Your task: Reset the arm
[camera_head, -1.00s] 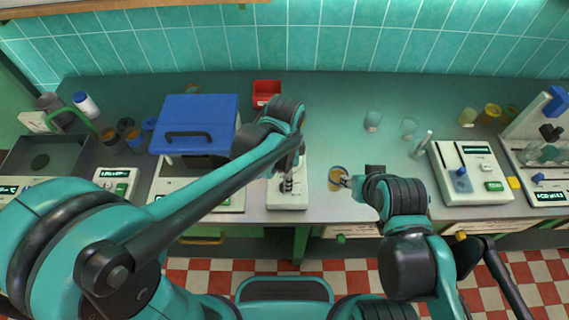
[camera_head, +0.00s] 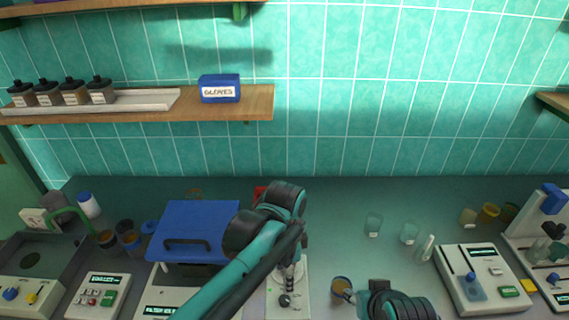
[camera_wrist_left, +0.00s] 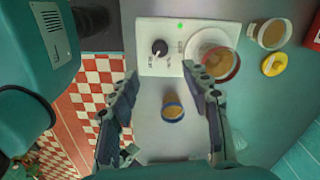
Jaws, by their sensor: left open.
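My left gripper (camera_wrist_left: 160,82) is open in the left wrist view, its two fingers apart with nothing held between them. It is above a white device with a black knob (camera_wrist_left: 159,48) and a round plate carrying a beaker of amber liquid (camera_wrist_left: 220,64). A small beaker of amber liquid (camera_wrist_left: 172,108) shows between the fingers, farther below.
A blue-lidded box (camera_head: 200,225) stands left of the left arm. Clear beakers (camera_head: 374,226) and another white instrument (camera_head: 482,278) stand to the right. A shelf (camera_head: 200,107) with a gloves box (camera_head: 220,88) hangs on the tiled wall. The counter's back middle is fairly clear.

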